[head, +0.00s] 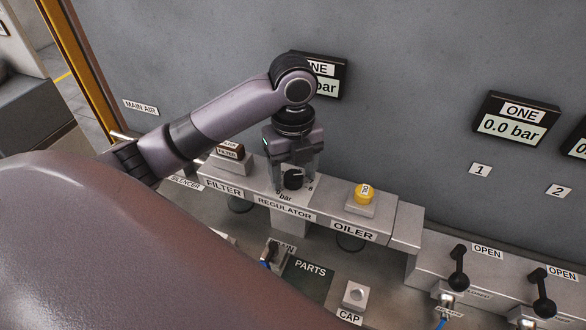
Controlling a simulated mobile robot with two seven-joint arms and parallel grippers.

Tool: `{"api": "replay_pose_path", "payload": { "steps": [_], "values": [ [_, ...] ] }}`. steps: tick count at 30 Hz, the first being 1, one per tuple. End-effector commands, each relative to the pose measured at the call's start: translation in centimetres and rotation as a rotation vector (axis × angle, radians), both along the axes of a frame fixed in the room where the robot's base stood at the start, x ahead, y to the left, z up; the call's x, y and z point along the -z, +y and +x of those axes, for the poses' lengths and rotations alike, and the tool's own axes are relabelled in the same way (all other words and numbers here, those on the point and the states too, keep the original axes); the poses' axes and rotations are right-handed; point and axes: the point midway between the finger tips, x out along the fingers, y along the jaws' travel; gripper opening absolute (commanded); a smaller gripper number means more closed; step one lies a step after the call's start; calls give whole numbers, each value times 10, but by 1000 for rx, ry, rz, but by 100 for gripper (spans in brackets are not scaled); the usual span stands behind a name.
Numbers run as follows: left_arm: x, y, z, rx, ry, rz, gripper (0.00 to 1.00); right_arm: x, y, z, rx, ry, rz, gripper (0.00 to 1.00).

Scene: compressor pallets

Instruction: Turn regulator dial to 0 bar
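The regulator dial (293,179) is a small black knob on top of the grey block marked REGULATOR (284,208). Part of a scale shows around it, with an 8 at its right and "bar" in front. My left gripper (295,181) points down over the dial. Its two fingers stand on either side of the dial, with gaps that seem to show between them and the knob. The dial's pointer setting is too small to read. A gauge display (329,68) on the wall behind is partly hidden by my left arm; only "NE" and "bar" show. My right gripper is not in view.
The FILTER block (224,187) adjoins on the left and the OILER block (353,230), with a yellow knob (365,193), on the right. A second display (515,124) reads 0.0 bar. Black-handled valves (458,267) marked OPEN stand at right. The PARTS area (308,278) is in front.

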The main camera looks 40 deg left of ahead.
Motion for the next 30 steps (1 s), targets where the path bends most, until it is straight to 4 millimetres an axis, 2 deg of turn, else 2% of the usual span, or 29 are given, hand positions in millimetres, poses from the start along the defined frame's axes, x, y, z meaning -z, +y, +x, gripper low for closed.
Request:
{"api": "replay_pose_path", "payload": {
  "steps": [1, 3, 5, 17, 30],
  "values": [
    [0, 0, 0, 0, 0, 0, 48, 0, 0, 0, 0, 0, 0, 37],
    [0, 0, 0, 0, 0, 0, 26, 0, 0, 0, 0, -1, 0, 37],
    [0, 0, 0, 0, 0, 0, 8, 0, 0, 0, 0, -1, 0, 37],
    [0, 0, 0, -59, 0, 0, 9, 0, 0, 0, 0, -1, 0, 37],
    [0, 0, -1, -403, 0, 0, 9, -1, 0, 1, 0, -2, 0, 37]
  ]
}}
